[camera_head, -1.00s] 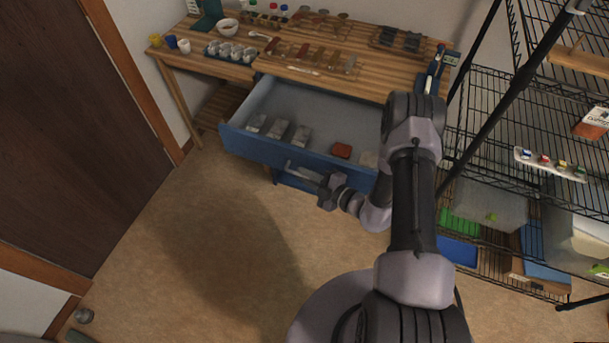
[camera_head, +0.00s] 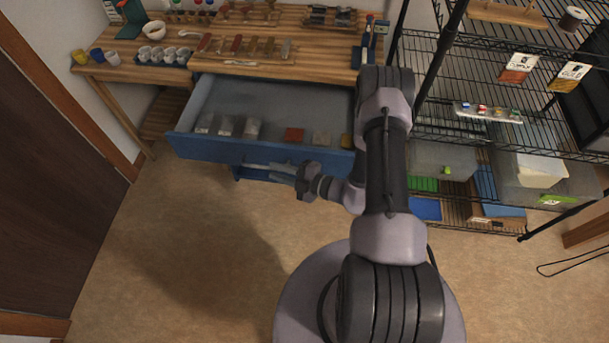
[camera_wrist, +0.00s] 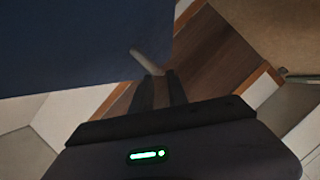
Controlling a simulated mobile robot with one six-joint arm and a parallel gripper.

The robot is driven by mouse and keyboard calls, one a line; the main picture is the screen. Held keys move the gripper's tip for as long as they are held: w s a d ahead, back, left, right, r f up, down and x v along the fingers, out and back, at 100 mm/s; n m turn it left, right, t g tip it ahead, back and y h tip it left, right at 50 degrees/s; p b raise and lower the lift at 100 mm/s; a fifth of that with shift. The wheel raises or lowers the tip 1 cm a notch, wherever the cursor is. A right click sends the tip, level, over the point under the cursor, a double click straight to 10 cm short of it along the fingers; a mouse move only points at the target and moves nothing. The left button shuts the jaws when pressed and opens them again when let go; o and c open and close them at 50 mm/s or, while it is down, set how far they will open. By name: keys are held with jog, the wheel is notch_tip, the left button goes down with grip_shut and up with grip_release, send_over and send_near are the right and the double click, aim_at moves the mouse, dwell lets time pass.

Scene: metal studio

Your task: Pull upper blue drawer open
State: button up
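The upper blue drawer (camera_head: 238,150) stands well open from the wooden workbench, with several small grey, red and yellowish blocks inside. Its dark blue front also fills the upper left of the wrist view (camera_wrist: 75,45). A pale bar handle (camera_head: 262,167) runs along the drawer front, and its end shows in the wrist view (camera_wrist: 145,60). My gripper (camera_head: 290,172) is at this handle, in front of the drawer. In the wrist view its two dark fingers (camera_wrist: 160,85) are close together around the handle bar. The exact contact is partly hidden by the fingers.
The workbench top (camera_head: 285,65) holds cups, tools and bottles. A black wire shelf (camera_head: 470,95) with bins stands close on the right. A brown door (camera_head: 50,165) is at the left. The floor (camera_head: 180,235) in front of the drawer is clear.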

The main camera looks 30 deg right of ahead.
jog(key=p+v, duration=0.2)
jog(key=v, duration=0.9)
jog(key=shift+s, duration=0.3)
jog(key=shift+d+r, duration=0.1)
jog(key=shift+d, duration=0.05)
